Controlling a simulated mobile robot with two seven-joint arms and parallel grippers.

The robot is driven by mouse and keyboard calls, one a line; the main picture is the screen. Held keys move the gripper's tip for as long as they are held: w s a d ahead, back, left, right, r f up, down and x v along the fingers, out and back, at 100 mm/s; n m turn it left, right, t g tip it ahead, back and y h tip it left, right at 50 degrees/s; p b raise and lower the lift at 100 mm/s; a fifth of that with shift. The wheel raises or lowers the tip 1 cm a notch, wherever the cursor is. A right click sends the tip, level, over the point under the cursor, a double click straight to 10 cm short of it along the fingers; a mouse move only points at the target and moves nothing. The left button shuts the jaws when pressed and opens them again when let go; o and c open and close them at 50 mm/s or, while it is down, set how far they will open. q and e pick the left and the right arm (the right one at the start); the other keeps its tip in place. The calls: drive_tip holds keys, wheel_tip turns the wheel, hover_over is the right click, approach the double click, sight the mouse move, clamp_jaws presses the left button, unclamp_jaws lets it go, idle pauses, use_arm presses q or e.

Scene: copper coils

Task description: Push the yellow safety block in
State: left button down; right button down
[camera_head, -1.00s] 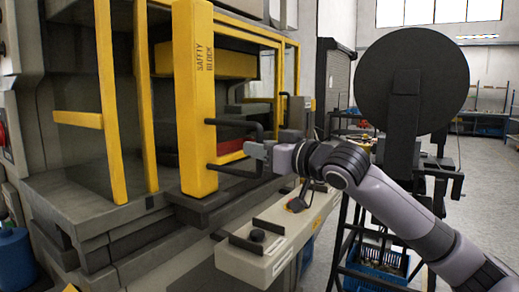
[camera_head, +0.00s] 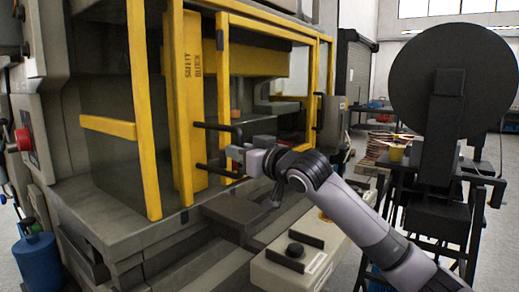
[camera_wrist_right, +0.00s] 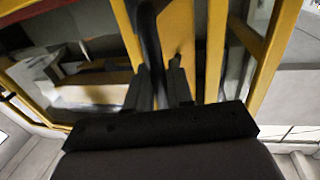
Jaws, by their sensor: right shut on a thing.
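The yellow safety block (camera_head: 184,105), a tall upright bar with "SAFETY BLOCK" lettering, stands in the front opening of the press, between the yellow guard posts. A black handle (camera_head: 236,135) sticks out from it to the right. My right gripper (camera_head: 232,154) is shut on this handle's upright part. In the right wrist view, its dark fingers (camera_wrist_right: 160,90) sit on both sides of the black handle (camera_wrist_right: 150,45), with the yellow block (camera_wrist_right: 176,42) behind. The block's inner end is hidden. My left gripper is not in view.
Yellow guard posts (camera_head: 145,110) frame the press opening on both sides of the block. A large black disc on a stand (camera_head: 448,80) is at the right. A blue cylinder (camera_head: 38,262) is at lower left.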

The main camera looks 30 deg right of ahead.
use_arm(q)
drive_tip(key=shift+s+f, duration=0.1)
use_arm(e)
drive_tip(key=w, duration=0.1)
drive_tip(key=w+a, duration=0.1)
drive_tip(key=w, duration=0.2)
drive_tip(key=shift+a, duration=0.35)
drive_tip(key=shift+r, duration=0.1)
